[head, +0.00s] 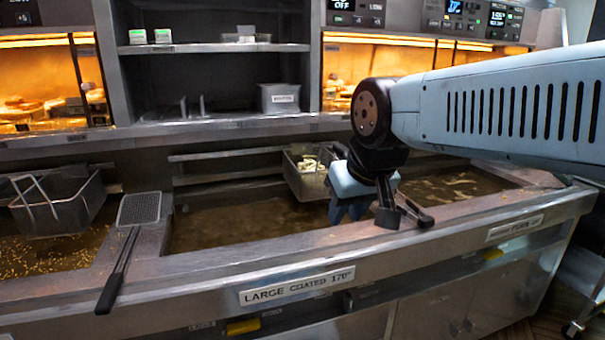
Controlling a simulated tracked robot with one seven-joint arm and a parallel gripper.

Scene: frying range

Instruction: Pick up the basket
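A wire basket (297,180) with pale fried pieces in it hangs at the back of the middle fryer vat, just left of my gripper. Its right side is hidden behind my gripper. A second wire basket (58,208) with a wire handle hangs over the left vat. My gripper (350,211) points down over the right part of the middle vat, near the front rim. It overlaps the middle basket's right edge in the picture; I cannot tell whether they touch. Its fingertips are small and partly hidden, so its opening is unclear.
A flat mesh skimmer (139,208) with a black handle lies across the divider left of the middle vat. The steel front rim (230,262) runs along the vats. Floating pieces show in the right vat (455,188). A shelf with a grey container (280,99) stands behind.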

